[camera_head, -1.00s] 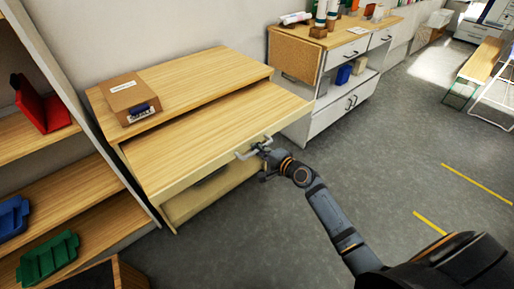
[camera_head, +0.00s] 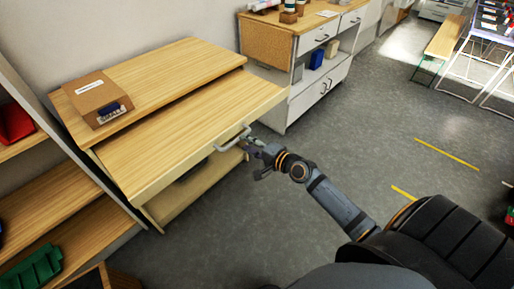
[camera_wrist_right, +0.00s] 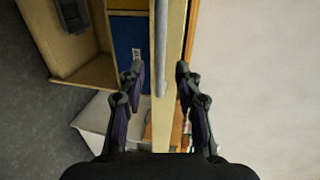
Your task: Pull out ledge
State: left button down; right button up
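The wooden ledge (camera_head: 195,115) sticks out from under the top of the wooden table (camera_head: 160,70) on the left in the head view. A grey bar handle (camera_head: 233,138) is on its front edge. My right gripper (camera_head: 253,144) is at the right end of the handle, just off it. In the right wrist view, its two fingers (camera_wrist_right: 159,75) are open and apart. The handle (camera_wrist_right: 161,45) and the ledge's pale front edge (camera_wrist_right: 175,60) show between and beyond the fingers, with no grip on either. My left gripper is not in view.
A cardboard box (camera_head: 97,100) lies on the table top. A shelf unit with a red bin (camera_head: 14,124) and a green bin (camera_head: 34,268) stands at the left. A white cabinet (camera_head: 310,90) stands behind.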

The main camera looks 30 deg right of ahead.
jog(key=v, duration=0.6)
dwell(0.4)
jog(key=s+d+f+n+g+h+p, duration=0.1)
jog(key=s+d+f+h+p, duration=0.15)
jog(key=d+f, duration=0.4)
jog(key=s+d+f+n+g+h+p, duration=0.1)
jog(key=d+f+n+g+h, duration=0.2)
jog(key=f, duration=0.7)
jog(key=s+d+f+n+g+h+p, duration=0.15)
jog(key=s+d+f, duration=0.25)
jog(key=s+f, duration=0.65)
jog(key=s+a+f+n+g+p, duration=0.1)
jog(key=s+a+f+n+g, duration=0.1)
jog(key=s, duration=0.6)
jog(key=s+a+f+n+g+p, duration=0.1)
jog(key=s+a+f+n+g, duration=0.2)
jog(key=s+a+f, duration=0.3)
jog(key=s+a+f+n+g+p, duration=0.1)
jog(key=s+a+f+n+g, duration=0.2)
jog(key=s+f, duration=0.5)
jog(key=s+a+n, duration=0.1)
jog(key=s, duration=0.2)
jog(key=shift+s+y, duration=0.3)
jog(key=shift+y, duration=0.1)
